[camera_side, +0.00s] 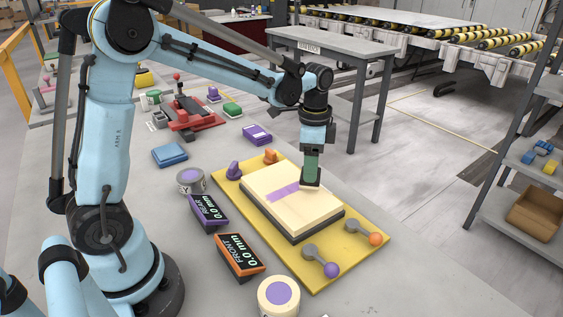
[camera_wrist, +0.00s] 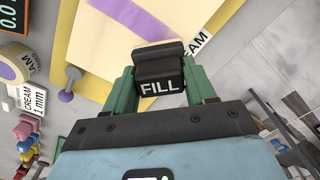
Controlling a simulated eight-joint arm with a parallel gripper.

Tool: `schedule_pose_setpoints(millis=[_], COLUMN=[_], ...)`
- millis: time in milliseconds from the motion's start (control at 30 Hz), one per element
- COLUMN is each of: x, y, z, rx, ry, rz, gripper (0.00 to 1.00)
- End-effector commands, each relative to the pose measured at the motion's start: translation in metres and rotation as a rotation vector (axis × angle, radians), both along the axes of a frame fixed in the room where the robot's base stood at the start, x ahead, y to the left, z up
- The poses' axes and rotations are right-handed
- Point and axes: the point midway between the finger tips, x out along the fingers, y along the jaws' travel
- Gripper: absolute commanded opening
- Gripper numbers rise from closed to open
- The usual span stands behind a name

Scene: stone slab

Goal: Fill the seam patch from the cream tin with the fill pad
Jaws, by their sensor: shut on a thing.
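My gripper (camera_side: 311,168) points down over the slab, its green fingers shut on the fill pad (camera_side: 310,186). In the wrist view the dark pad marked FILL (camera_wrist: 160,86) sits between the fingers (camera_wrist: 160,70). The cream slab (camera_side: 318,211) lies on a yellow board (camera_side: 312,276). The purple seam patch (camera_side: 284,190) runs across its top; the pad is at the patch's right end. I cannot tell whether it touches the slab. The cream tin (camera_side: 278,307), with a purple disc on top, stands at the front; it also shows in the wrist view (camera_wrist: 16,66).
Orange FRONT (camera_side: 239,256) and purple REAR (camera_side: 208,212) readouts show 0.0 mm. A grey tin (camera_side: 190,182) stands behind them. Purple-knobbed (camera_side: 331,269) and orange-knobbed (camera_side: 375,239) levers stand on the board's front. A blue block (camera_side: 169,154) lies left.

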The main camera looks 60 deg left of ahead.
Motion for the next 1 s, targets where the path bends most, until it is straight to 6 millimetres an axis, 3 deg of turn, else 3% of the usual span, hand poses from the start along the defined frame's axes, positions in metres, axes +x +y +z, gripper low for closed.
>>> schedule_pose_setpoints(millis=[100,167,533,1000], x=[0.000,0.000,0.000,0.000], y=[0.001,0.008,0.042,-0.001], z=[-0.016,-0.009,-0.016,-0.014], rx=[0.000,0.000,0.000,0.000], ry=[0.000,0.000,0.000,0.000], rz=[0.000,0.004,0.003,-0.002], gripper=[0.17,0.18,0.17,0.17])
